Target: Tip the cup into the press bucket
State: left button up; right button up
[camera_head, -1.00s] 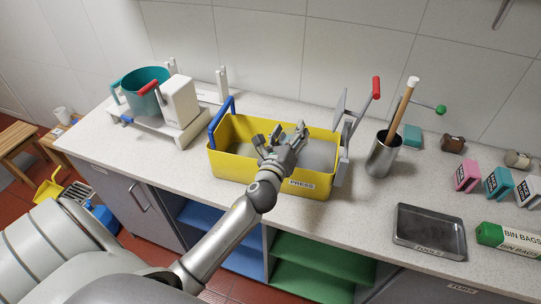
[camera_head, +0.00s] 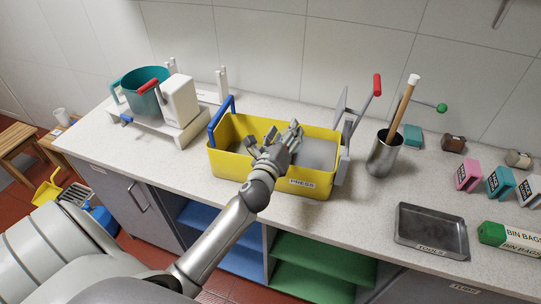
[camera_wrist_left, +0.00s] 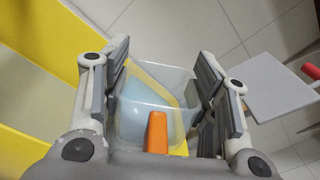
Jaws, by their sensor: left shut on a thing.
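The yellow press bucket (camera_head: 231,166) stands on the counter, with a blue handle at its left end and a "PRESS" label on its front. My left gripper (camera_head: 273,138) is over the bucket, its arm crossing the front rim. In the left wrist view, this gripper (camera_wrist_left: 166,72) is shut on a clear cup (camera_wrist_left: 150,84) with an orange part facing the camera. A pale blue area shows in the cup; I cannot tell whether it is liquid. The cup cannot be made out in the head view, so its tilt is unclear. My right gripper is not in view.
A grey press plate and red-tipped lever (camera_head: 377,87) stand at the bucket's right end. A metal pot (camera_head: 383,155) with a wooden-handled tool is beside it. A teal bucket (camera_head: 144,92) stands left. A grey tray (camera_head: 430,232) lies at front right.

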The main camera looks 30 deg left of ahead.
pick_arm(q)
jog(key=shift+w+a+f, duration=0.15)
jog(key=shift+w+a, duration=0.05)
jog(key=shift+w, duration=0.05)
jog(key=shift+s, duration=0.1)
